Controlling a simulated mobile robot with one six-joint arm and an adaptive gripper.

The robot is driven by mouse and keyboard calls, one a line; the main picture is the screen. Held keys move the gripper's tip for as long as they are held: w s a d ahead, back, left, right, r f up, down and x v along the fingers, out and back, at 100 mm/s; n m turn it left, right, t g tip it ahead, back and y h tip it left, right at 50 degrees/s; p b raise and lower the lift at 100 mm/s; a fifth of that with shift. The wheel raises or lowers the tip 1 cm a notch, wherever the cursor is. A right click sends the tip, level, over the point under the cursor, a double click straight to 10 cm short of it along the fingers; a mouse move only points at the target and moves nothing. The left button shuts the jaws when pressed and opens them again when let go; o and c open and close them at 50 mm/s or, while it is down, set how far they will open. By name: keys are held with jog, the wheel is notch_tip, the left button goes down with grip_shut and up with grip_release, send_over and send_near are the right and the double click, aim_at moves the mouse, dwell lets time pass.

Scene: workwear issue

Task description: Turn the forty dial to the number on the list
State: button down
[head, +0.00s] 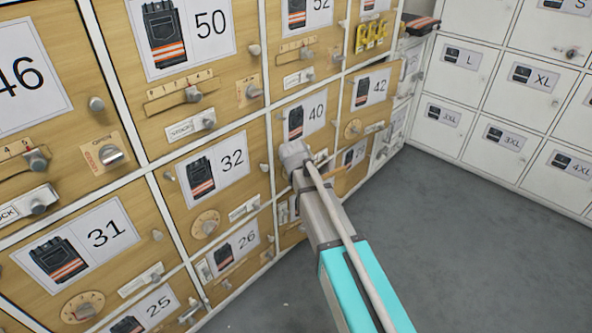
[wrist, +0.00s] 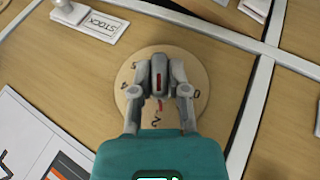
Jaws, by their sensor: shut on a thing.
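The forty compartment carries a card reading 40 (head: 305,117) with a picture of dark workwear, in the head view. My gripper (head: 294,158) is in front of that compartment, below the card, and hides its dial there. In the wrist view the dial's round wooden plate (wrist: 160,56) shows dark numbers around its rim, partly covered by my fingers. A grey knob (wrist: 158,72) with a red mark stands at its middle. My gripper (wrist: 159,85) is shut on this knob, one finger on each side. I cannot read the dial setting surely. No list is recognisable.
Compartments with other numbers, knobs and sliders surround it, such as the 32 card (head: 220,166) and 42 card (head: 371,87). A STOCK plate (wrist: 98,22) sits near the dial. White lockers (head: 470,60) stand at right; the grey floor (head: 450,240) is clear.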

jog(key=shift+s+f+t+b, duration=0.15)
jog(key=shift+f+t+b, duration=0.05)
jog(key=shift+t+b, duration=0.25)
jog(key=t+h+b, duration=0.2)
jog(key=b, duration=0.1)
jog(key=shift+a+f+n, duration=0.1)
jog(key=shift+f+n, duration=0.05)
jog(key=shift+n, duration=0.25)
jog(key=shift+t+h+b, duration=0.4)
jog(key=shift+t+b, duration=0.15)
jog(key=shift+b, duration=0.4)
jog(key=shift+t+b, duration=0.3)
jog(key=shift+r+n, duration=0.2)
jog(key=shift+n, duration=0.1)
jog(key=c, duration=0.6)
grip_release()
jog(key=shift+r+p, duration=0.15)
jog(key=shift+p, duration=0.4)
